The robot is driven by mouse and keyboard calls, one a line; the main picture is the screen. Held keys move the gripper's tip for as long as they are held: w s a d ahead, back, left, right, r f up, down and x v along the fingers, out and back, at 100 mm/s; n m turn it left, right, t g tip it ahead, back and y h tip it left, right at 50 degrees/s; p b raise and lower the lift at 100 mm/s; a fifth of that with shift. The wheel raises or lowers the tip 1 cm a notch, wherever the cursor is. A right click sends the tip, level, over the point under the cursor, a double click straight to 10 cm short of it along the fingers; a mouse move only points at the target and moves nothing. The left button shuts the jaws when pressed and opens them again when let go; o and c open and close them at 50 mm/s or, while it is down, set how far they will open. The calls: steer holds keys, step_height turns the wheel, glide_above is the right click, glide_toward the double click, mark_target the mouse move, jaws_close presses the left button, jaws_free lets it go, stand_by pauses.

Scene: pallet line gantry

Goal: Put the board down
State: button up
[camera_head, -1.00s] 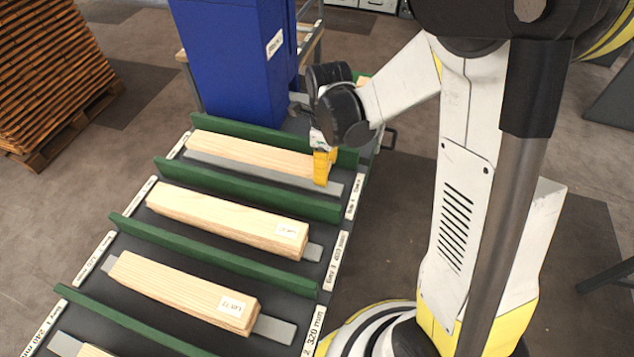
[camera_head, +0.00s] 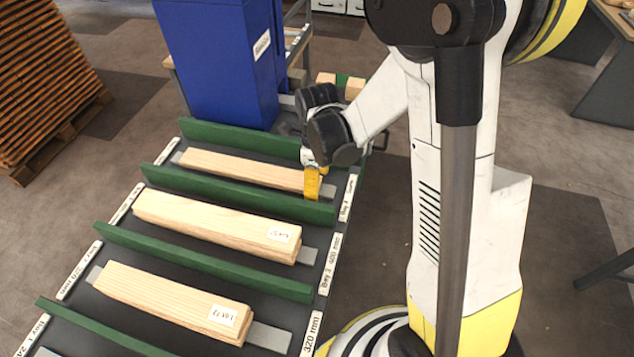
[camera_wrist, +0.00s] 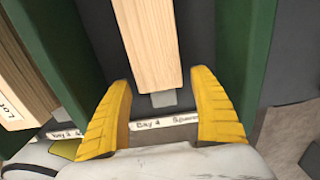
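The board (camera_head: 240,168) is a pale wooden length lying in the far bay between two green dividers, over a grey strip. In the wrist view, the board (camera_wrist: 148,45) runs away from me, with its near end between my fingers. My gripper (camera_head: 317,180) is at the board's right end. In the wrist view, my gripper (camera_wrist: 160,80) has its yellow fingers wide apart, with a gap on each side of the board. The bay label (camera_wrist: 165,122) reads "Bay 4".
Stacked boards with labels lie in the nearer bays, one (camera_head: 215,225) beside this bay and another (camera_head: 172,302) closer. Green dividers (camera_head: 238,194) stand between bays. A blue column (camera_head: 218,65) rises behind the rack. A slatted wooden stack (camera_head: 45,90) stands at the far left.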

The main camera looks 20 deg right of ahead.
step_height(320, 180, up, 12)
steer(key=p, duration=0.5)
steer(key=s+r+n+t, duration=0.7)
steer(key=s+r+n, duration=0.5)
steer(key=n, duration=1.3)
steer(key=shift+s+r, duration=0.35)
steer(key=shift+r, duration=0.1)
